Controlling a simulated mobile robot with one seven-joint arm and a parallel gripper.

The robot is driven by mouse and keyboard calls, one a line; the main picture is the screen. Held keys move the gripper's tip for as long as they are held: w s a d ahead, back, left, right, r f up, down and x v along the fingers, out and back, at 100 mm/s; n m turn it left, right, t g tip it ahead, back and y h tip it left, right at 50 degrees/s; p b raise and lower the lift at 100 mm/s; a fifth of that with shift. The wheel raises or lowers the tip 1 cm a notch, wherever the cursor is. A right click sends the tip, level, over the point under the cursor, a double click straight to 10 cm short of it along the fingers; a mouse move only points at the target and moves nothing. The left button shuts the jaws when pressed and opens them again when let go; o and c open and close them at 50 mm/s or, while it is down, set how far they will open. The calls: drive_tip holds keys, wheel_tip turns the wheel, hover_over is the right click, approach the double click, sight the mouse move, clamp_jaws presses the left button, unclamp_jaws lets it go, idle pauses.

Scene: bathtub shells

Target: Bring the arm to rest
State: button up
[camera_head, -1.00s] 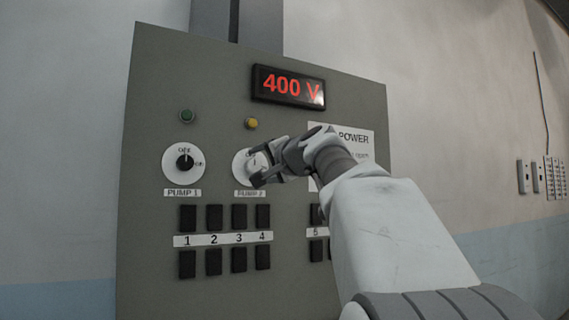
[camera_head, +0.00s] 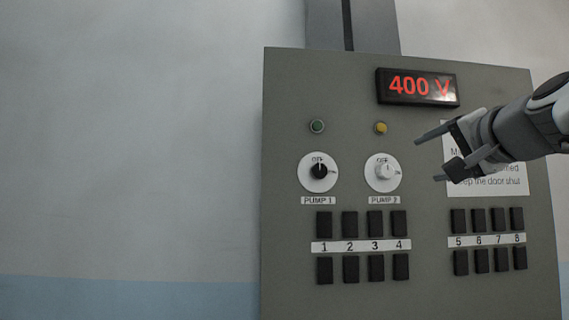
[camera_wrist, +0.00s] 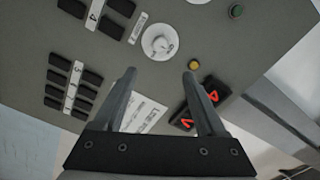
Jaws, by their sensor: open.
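My gripper (camera_head: 428,156) is open and empty in the head view, with its fingers pointing left. It is in front of the right half of the grey control panel (camera_head: 290,260), right of the PUMP 2 knob (camera_head: 384,171), and covers part of a white notice (camera_head: 500,182). In the wrist view my gripper (camera_wrist: 160,76) shows two spread fingers with nothing between them. The PUMP 2 knob also shows there beyond the fingertips (camera_wrist: 160,42).
The PUMP 1 knob (camera_head: 318,171) is left of PUMP 2. A green lamp (camera_head: 317,126), a yellow lamp (camera_head: 381,128) and a red 400 V display (camera_head: 417,87) are above. Numbered black switches (camera_head: 375,224) line the lower panel. Bare wall (camera_head: 120,150) lies left.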

idle(0.3)
drive_tip(key=s+a+f+n+g+y+p, duration=0.15)
drive_tip(key=a+f, duration=0.25)
drive_tip(key=f, duration=0.4)
drive_tip(key=s+a+f+n+g+p, duration=0.1)
drive_tip(key=s+a+f+n+g, duration=0.15)
drive_tip(key=a+f, duration=0.4)
drive_tip(key=s+a+f+n+g+y+p, duration=0.1)
drive_tip(key=s+a+f+n+g, duration=0.15)
drive_tip(key=f, duration=0.65)
drive_tip(key=s+a+f+n+g+h+p, duration=0.1)
drive_tip(key=s+f+n+g, duration=0.2)
drive_tip(key=f, duration=0.6)
drive_tip(key=s+a+f+n+g+h+p, duration=0.1)
drive_tip(key=s+f+n+g, duration=0.2)
drive_tip(key=s+f, duration=0.5)
drive_tip(key=shift+s+a+f+p, duration=0.2)
drive_tip(key=shift+a+f+p, duration=0.1)
drive_tip(key=shift+a+f, duration=0.1)
drive_tip(key=shift+h, duration=0.25)
